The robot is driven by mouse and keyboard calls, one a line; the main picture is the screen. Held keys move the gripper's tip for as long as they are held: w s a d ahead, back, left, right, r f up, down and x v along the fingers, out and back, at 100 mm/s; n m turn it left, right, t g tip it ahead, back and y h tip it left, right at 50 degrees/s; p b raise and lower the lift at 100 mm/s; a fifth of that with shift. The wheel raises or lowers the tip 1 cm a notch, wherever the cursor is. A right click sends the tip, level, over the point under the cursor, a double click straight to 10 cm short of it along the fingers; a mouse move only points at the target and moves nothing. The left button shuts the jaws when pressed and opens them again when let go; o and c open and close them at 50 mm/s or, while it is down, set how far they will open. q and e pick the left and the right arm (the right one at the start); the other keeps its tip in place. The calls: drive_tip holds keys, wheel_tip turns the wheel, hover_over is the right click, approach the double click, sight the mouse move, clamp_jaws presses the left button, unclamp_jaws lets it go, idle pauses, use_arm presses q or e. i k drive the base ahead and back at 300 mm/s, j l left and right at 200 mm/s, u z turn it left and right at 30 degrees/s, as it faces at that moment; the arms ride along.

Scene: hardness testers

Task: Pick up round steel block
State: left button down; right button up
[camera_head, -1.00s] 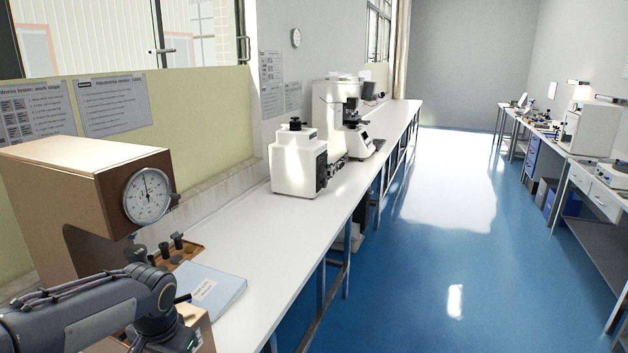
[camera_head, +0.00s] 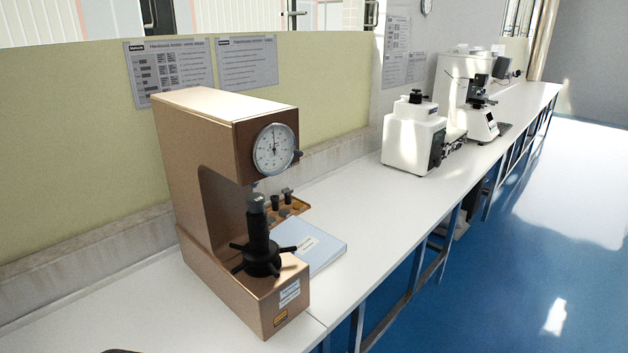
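A brown hardness tester (camera_head: 190,180) with a round dial gauge (camera_head: 274,149) stands on the white bench. Its black upright screw (camera_head: 257,235) with a spoked handwheel carries a small grey cylindrical piece (camera_head: 257,201) at the top. I cannot tell whether this piece is the round steel block. A brown tray (camera_head: 299,207) behind the screw holds small dark upright pieces (camera_head: 287,195); no steel block can be made out among them. Neither gripper is in view. A small dark shape shows at the bottom left edge, too little to identify.
A light blue folder (camera_head: 320,248) lies on the bench beside the tester. A white machine (camera_head: 412,138) and a white microscope-like tester (camera_head: 468,92) stand farther along the bench (camera_head: 362,190). The bench between folder and white machine is clear. Blue floor (camera_head: 470,300) lies to the right.

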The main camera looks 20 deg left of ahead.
sight(256, 199)
drive_tip(key=i+u, duration=0.1)
drive_tip(key=u, duration=1)
drive_tip(key=i+l+u, duration=0.15)
drive_tip(key=u, duration=0.2)
drive_tip(key=i+l+u, duration=0.15)
drive_tip(key=l+u, duration=0.55)
drive_tip(key=i+l, duration=0.05)
drive_tip(key=l, duration=0.05)
